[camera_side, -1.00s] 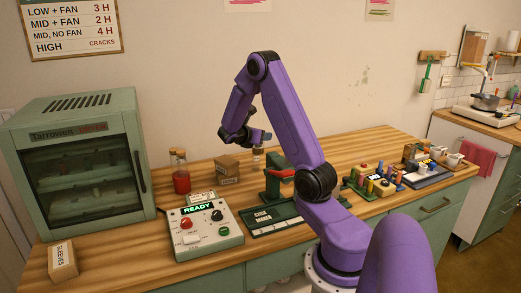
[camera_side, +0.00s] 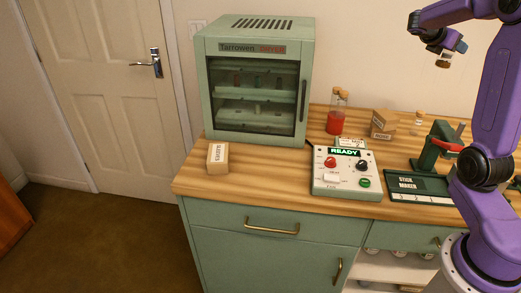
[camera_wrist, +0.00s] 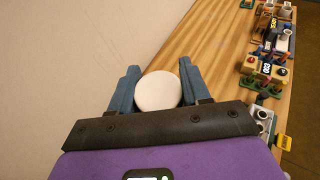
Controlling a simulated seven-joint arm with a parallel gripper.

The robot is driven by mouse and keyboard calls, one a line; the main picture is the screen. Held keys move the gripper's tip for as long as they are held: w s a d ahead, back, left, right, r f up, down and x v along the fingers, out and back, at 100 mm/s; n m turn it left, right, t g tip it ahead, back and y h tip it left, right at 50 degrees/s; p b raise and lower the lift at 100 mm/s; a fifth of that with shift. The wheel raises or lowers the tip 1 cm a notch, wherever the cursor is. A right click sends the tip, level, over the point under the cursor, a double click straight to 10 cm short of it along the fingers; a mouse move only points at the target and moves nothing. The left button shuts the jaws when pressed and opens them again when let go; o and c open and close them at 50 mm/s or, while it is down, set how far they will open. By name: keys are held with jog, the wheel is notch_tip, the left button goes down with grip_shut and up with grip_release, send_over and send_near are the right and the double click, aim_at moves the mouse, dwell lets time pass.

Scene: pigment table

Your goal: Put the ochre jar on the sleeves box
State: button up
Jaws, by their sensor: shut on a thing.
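The sleeves box (camera_side: 217,158), a small tan carton with a white label on its side, sits on the wooden table at the left, in front of the dryer cabinet. My gripper (camera_side: 455,48) is raised high at the upper right, above table level and far from the box. In the wrist view its two blue fingers are shut on a jar with a round white lid (camera_wrist: 158,91). In the side view only a small ochre patch of this jar (camera_side: 446,59) shows below the fingers; the rest is hidden.
The green dryer cabinet (camera_side: 254,85) stands behind the box. A control panel (camera_side: 346,172), a red corked bottle (camera_side: 336,118), another carton (camera_side: 384,124), a clear corked jar (camera_side: 418,121) and the green stick maker (camera_side: 436,150) stand to the right. The table's front edge is close to the sleeves box.

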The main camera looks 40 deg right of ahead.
notch_tip(320, 180, up, 12)
jog(key=w+a+n+t+y, duration=0.1)
jog(key=w+a+n+t, duration=0.35)
jog(key=w+a, duration=0.7)
jog(key=w+a+n+t+y, duration=0.1)
jog(key=w+a+n+t, duration=0.35)
jog(key=w+a, duration=0.65)
jog(key=a+n+t+y, duration=0.7)
jog(key=a, duration=2.7)
send_over(217, 150)
notch_tip(217, 150, down, 35)
jog(key=shift+w+f, duration=0.1)
jog(key=shift+f, duration=1.75)
